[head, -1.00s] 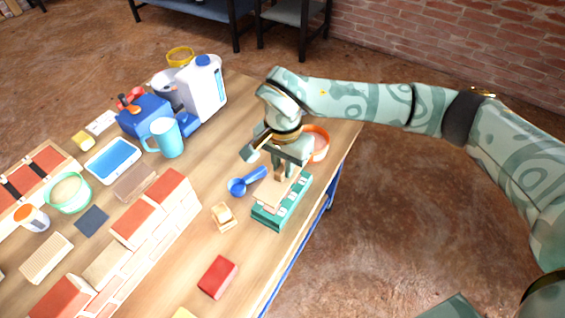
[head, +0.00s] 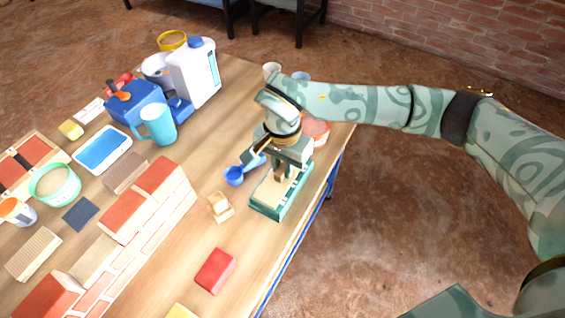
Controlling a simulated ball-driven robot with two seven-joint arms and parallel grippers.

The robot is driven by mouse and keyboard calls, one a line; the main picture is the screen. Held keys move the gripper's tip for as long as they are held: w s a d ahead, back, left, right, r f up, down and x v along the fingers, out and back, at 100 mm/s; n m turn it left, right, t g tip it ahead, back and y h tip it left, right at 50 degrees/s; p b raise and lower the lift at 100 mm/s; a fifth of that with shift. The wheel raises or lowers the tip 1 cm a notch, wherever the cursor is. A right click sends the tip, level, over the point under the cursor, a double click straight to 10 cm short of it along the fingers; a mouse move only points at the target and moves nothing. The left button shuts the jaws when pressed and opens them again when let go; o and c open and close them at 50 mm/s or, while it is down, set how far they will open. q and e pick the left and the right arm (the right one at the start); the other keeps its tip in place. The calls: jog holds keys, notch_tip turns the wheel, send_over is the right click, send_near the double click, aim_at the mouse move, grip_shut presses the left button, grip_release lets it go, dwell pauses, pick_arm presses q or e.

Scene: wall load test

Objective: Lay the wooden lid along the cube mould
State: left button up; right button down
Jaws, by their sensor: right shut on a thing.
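The cube mould (head: 284,213) is a green block near the right edge of the table, with a pale strip showing along its right side. The flat tan wooden lid (head: 266,195) lies over most of its top, lined up along its length. Whether the lid rests on the mould or sits just above it I cannot tell. My right gripper (head: 283,173) is over the far part of the mould, shut on the lid's raised wooden grip. The gripper hides the lid's far end. My left gripper is not in view.
A blue scoop (head: 236,175) lies just left of the mould, and a small wooden piece (head: 219,207) stands nearer. A red block (head: 215,270) lies in front. An orange bowl (head: 317,130) is behind my gripper. A low brick wall (head: 150,230) runs along the left.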

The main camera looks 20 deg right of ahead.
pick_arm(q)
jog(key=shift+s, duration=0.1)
pick_arm(e)
jog(key=shift+f, duration=0.45)
jog(key=c, duration=1.3)
grip_release()
jog(key=shift+o, duration=0.2)
jog(key=shift+r, duration=0.35)
pick_arm(q)
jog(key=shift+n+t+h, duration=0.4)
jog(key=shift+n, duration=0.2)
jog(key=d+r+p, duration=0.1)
jog(key=p, duration=0.1)
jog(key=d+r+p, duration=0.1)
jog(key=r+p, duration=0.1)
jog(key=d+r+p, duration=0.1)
jog(key=p, duration=0.2)
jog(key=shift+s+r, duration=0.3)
pick_arm(e)
notch_tip(320, 180, up, 16)
jog(key=shift+f, duration=0.2)
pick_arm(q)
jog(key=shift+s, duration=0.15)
pick_arm(e)
jog(key=shift+f, duration=0.1)
